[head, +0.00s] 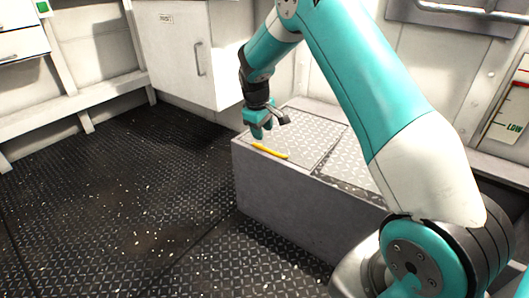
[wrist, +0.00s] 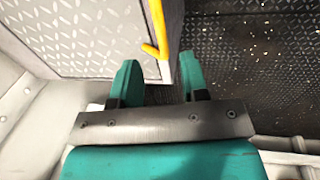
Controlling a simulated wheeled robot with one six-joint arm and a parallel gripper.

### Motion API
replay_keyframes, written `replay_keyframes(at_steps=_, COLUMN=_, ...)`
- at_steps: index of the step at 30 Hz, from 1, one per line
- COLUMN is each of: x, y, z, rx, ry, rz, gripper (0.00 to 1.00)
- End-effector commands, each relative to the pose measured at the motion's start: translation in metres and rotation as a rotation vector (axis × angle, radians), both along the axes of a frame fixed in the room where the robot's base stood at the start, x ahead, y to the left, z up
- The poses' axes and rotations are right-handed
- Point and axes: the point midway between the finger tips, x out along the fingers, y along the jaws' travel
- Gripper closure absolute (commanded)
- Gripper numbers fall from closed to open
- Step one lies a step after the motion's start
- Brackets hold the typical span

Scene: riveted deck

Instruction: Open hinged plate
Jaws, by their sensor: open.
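The hinged plate (head: 303,138) is a diamond-tread metal panel lying flat in the top of a grey box (head: 290,212). A yellow handle (head: 268,151) runs along the plate's front edge. In the wrist view the plate (wrist: 70,35) fills the upper left and the handle (wrist: 156,30) shows at its edge. My gripper (head: 258,136) is above the box, near the handle's left end. In the wrist view my gripper (wrist: 158,78) is open and its fingers are apart, with the handle's lower end just beyond them. I see nothing held between them.
A white cabinet (head: 185,55) with a handle stands behind to the left. A wall bench (head: 70,103) runs along the left. The dark tread floor (head: 120,190) left of the box is clear. White walls stand close behind the box.

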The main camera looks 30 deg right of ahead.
Motion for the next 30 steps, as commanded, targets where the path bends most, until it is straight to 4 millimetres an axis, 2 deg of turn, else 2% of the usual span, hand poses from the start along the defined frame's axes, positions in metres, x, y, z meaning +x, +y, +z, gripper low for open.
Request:
replay_keyframes(at_steps=1, x=0.000, y=-0.002, z=-0.018, rx=0.000, ry=0.002, rz=0.000, gripper=0.59)
replay_keyframes(at_steps=3, x=0.002, y=-0.005, z=-0.032, rx=0.001, ry=0.001, rz=0.000, gripper=0.59)
replay_keyframes(at_steps=9, x=0.004, y=-0.011, z=-0.062, rx=0.000, ry=0.000, rz=0.000, gripper=0.59)
replay_keyframes(at_steps=15, x=0.005, y=-0.014, z=-0.073, rx=0.000, ry=-0.001, rz=0.000, gripper=0.59)
replay_keyframes(at_steps=23, x=0.005, y=-0.014, z=-0.073, rx=0.000, ry=-0.001, rz=0.000, gripper=0.59)
replay_keyframes(at_steps=24, x=0.005, y=-0.014, z=-0.073, rx=0.000, ry=-0.001, rz=0.000, gripper=0.64)
replay_keyframes(at_steps=29, x=0.005, y=-0.014, z=-0.073, rx=0.000, ry=-0.001, rz=0.000, gripper=1.00)
replay_keyframes(at_steps=30, x=0.005, y=-0.014, z=-0.073, rx=0.000, ry=-0.001, rz=0.000, gripper=1.00)
